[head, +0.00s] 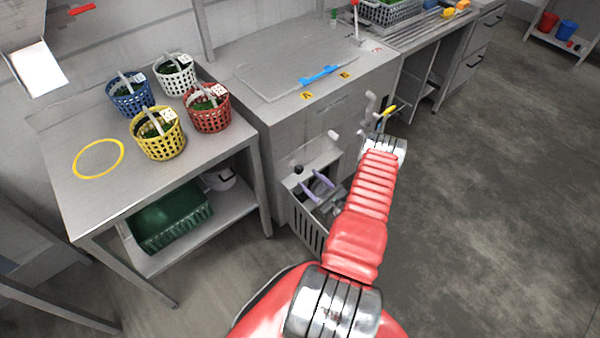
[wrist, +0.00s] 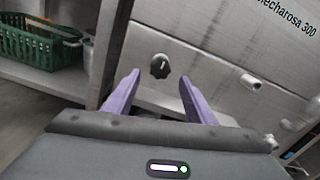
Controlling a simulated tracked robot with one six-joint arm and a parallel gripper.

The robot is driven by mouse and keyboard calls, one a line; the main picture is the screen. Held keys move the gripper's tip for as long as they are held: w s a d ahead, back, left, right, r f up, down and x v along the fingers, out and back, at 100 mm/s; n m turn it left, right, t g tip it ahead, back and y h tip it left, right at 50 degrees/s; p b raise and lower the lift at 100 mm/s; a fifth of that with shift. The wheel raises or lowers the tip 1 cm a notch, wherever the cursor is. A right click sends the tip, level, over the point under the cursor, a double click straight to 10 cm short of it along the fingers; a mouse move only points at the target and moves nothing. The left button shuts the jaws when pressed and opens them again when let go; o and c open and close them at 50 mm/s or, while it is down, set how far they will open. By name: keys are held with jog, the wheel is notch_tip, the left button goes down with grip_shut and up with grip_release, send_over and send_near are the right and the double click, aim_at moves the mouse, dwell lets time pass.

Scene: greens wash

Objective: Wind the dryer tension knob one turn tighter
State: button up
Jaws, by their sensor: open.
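The dryer tension knob (wrist: 159,66) is a small dark knob with a pale mark on its face, on the grey metal panel. It also shows in the head view (head: 299,169) as a black dot on the low unit beside the counter. My gripper (wrist: 159,78) is open, with its two purple fingers apart and nothing between them. In the wrist view the knob appears centred between and just beyond the fingertips. In the head view my gripper (head: 310,179) is close to the knob, with a small gap; I see no contact.
Pale pipe stubs (wrist: 250,81) stick out of the panel right of the knob. A table leg stands to the left, with a green crate (head: 172,220) on the lower shelf. Baskets, including a red one (head: 207,108), stand on the table. Open floor (head: 480,200) lies right.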

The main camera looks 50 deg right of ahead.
aim_at(301, 172)
jog(key=shift+w+d, duration=0.2)
jog(key=shift+w, duration=1.4)
jog(key=shift+w+d, duration=0.15)
jog(key=shift+w, duration=1.4)
